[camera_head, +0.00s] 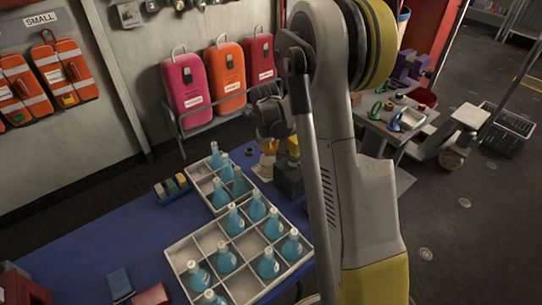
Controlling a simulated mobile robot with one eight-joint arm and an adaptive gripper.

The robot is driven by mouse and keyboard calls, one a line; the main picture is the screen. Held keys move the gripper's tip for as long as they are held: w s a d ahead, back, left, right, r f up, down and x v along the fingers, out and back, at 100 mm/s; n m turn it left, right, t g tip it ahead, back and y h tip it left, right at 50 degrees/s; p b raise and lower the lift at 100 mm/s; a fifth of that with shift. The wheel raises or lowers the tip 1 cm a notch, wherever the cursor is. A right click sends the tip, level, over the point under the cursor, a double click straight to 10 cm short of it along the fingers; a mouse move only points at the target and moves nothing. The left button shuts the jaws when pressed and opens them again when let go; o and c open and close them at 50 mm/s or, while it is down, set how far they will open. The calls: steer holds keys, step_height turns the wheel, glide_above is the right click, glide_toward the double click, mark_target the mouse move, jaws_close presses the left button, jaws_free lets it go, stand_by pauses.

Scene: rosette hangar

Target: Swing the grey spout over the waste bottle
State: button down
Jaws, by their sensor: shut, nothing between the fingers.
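My arm (362,200) fills the middle and right of the view. A dark grey part (270,115) shows just left of it, perhaps my wrist. I cannot make out my gripper's fingers. No grey spout can be made out for certain, and the arm hides part of the scene. Several flasks of blue liquid (226,258) stand upright in a divided pale tray (205,238) on a blue-topped table (85,250). I cannot tell whether any bottle here is the waste bottle.
A dark box (288,180) and small yellow items stand behind the tray. Coloured sponges (172,187) lie left of it. Pink (187,85) and orange cases (225,75) stand on a wall rack. A cluttered side bench (378,125) is at right; dark floor (465,225) is open there.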

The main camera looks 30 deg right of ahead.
steer(key=shift+w+d+f+m+g, duration=0.1)
steer(key=shift+w+d+m+g, duration=0.15)
steer(key=shift+d+m, duration=0.6)
steer(key=shift+w+d+m+g, duration=0.15)
steer(key=shift+w+d+m, duration=0.3)
steer(key=shift+m, duration=0.7)
steer(key=shift+s+d+h, duration=0.1)
steer(key=shift+h, duration=0.2)
steer(key=c, duration=1.6)
jaws_free()
steer(key=shift+d, duration=0.1)
steer(key=shift+o, duration=0.2)
steer(key=v, duration=1.2)
